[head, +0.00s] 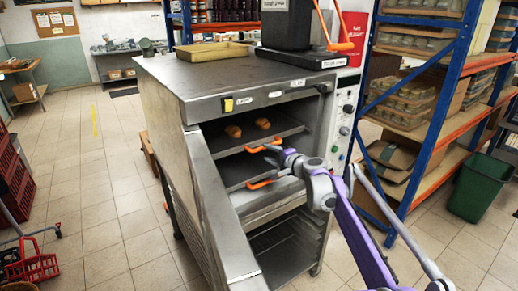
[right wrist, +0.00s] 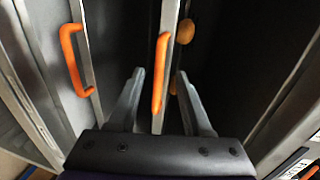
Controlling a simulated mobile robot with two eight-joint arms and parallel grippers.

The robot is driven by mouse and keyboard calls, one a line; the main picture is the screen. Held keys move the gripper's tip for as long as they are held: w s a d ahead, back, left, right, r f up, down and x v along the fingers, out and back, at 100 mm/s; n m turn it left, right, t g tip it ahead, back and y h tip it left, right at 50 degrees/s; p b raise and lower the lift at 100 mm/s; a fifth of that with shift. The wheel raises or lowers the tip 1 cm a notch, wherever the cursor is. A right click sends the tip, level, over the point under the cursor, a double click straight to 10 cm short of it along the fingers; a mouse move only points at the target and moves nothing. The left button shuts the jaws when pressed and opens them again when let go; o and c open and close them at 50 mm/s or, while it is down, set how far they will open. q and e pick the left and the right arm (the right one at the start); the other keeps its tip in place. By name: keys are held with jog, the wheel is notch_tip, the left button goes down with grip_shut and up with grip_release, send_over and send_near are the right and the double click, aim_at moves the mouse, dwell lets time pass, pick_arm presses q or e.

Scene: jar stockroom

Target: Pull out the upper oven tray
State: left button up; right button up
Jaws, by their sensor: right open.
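The oven (head: 165,115) stands with its door (head: 222,215) swung open. Its upper tray (head: 228,142) is inside and carries two brown rolls (head: 233,131); one roll also shows in the right wrist view (right wrist: 185,32). An orange handle (head: 262,149) is on its front edge. The lower tray (head: 232,172) has its own orange handle (head: 259,184). My right gripper (head: 272,155) is open and empty at the upper handle. In the right wrist view the upper handle (right wrist: 160,72) appears between the two fingers, not clamped. The lower handle (right wrist: 72,60) is left of them. My left gripper is out of view.
A blue and orange shelf rack (head: 400,190) with boxes and jars stands on the right, beside a green bin (head: 480,187). Red crates (head: 14,180) are at the left. The tiled floor (head: 100,195) left of the oven is mostly clear.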

aim_at(260, 149)
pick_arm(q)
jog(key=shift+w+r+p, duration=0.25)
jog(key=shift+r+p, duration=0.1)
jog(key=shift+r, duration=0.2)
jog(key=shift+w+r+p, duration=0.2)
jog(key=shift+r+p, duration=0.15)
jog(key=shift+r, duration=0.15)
pick_arm(e)
jog(key=x, duration=0.7)
jog(key=shift+s, duration=0.1)
grip_shut()
